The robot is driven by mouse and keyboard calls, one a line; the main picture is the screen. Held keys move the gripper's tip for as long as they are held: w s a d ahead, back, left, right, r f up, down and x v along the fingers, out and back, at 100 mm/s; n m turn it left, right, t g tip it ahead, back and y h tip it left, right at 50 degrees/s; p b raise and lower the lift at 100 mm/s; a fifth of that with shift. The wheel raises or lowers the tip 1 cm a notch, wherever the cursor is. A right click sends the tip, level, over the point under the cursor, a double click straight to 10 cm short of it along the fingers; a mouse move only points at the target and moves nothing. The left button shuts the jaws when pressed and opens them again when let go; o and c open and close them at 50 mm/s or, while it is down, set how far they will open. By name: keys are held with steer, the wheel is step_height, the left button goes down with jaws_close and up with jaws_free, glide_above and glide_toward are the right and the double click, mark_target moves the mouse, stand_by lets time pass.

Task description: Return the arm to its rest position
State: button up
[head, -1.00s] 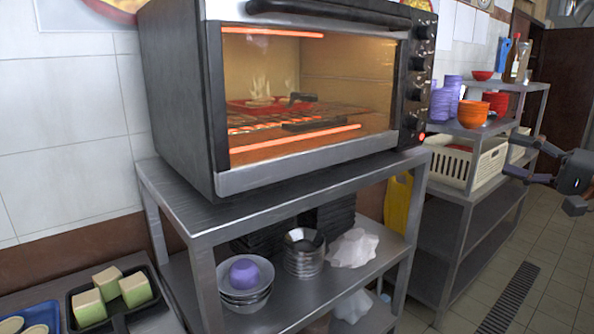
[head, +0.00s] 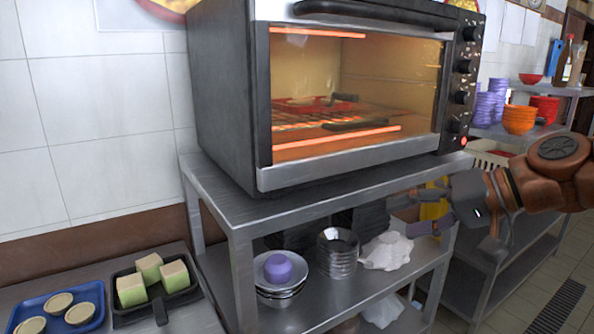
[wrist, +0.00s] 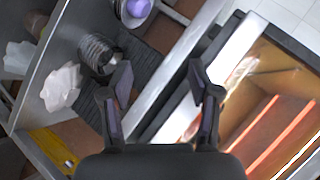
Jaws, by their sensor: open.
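My gripper (head: 428,208) is at the right in the head view, in front of the right end of the steel shelf, below the oven's lower right corner. Its two fingers are apart with nothing between them. My arm reaches in from the right edge. In the wrist view my gripper (wrist: 160,92) shows two spread dark fingers, with the shelf's edge seen between and beyond them. The lit oven (head: 262,100) stands on the shelf's top (head: 225,188), its door closed. A red pan (head: 315,105) with food is inside on the rack.
The lower shelf holds bowls with a purple cup (head: 278,267), stacked metal bowls (head: 338,252) and a crumpled white cloth (head: 386,251). At left are a black pan (head: 137,306) with green-sided blocks and a blue tray (head: 30,312). Open floor (head: 530,290) lies at lower right.

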steer(key=s+a+f+n+g+h, duration=0.1)
steer(key=s+a+f+g+h, duration=0.1)
steer(key=s+a+f, duration=0.4)
steer(key=s+a+f+n+g+h, duration=0.1)
steer(key=s+f+g+h, duration=0.2)
steer(key=s+f, duration=0.35)
steer(key=s+d+f+m+g+h, duration=0.1)
steer(key=s+d+f+g+h, duration=0.35)
steer(key=s+f, duration=0.95)
step_height(320, 180, up, 12)
steer(key=w+d+t+p, duration=0.1)
steer(key=d+p, duration=0.1)
steer(key=p, duration=1)
steer(key=shift+w+d+t+h, duration=0.15)
steer(key=shift+t+h, duration=0.2)
